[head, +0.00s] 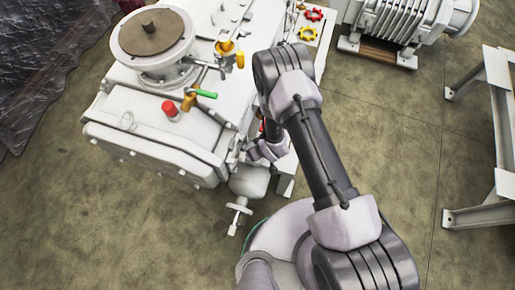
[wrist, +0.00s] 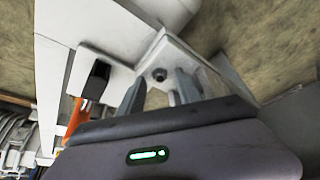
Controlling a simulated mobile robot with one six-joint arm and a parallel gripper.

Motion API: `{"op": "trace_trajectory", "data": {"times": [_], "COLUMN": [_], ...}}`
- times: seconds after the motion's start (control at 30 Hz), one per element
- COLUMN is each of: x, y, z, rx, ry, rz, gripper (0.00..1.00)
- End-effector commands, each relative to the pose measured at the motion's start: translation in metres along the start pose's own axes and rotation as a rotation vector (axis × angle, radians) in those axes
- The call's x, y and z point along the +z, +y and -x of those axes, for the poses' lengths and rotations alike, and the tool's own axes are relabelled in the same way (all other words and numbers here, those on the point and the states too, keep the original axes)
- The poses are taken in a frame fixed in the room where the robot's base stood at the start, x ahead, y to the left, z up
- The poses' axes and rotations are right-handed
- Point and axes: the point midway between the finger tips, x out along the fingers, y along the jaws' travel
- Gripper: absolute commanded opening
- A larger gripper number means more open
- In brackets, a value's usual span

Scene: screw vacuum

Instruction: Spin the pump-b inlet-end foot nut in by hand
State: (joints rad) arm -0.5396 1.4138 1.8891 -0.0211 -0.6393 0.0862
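In the wrist view a small dark round fastener (wrist: 160,74), which looks like the foot nut, sits on a white foot plate (wrist: 178,52). My gripper (wrist: 163,84) is open, with one grey finger to the left of the nut and one to the right. The nut shows in the gap near the fingertips; I cannot tell whether either finger touches it. In the head view the big white pump (head: 150,142) stands left of my arm. There my arm hides the foot and the nut, and the fingertips cannot be made out.
An orange part with a black end (wrist: 97,78) is close left of the fingers. A white valve fitting (head: 238,205) sticks out at the pump's near corner. A white metal frame (head: 490,215) stands at right, a finned machine (head: 405,22) at the back. Floor between is clear.

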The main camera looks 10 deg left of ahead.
Motion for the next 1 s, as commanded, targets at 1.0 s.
{"op": "trace_trajectory", "data": {"times": [1.0], "x": [0.0], "y": [0.0], "z": [0.173], "rx": [0.0], "ry": [-0.001], "rz": [0.0], "gripper": [0.41]}}
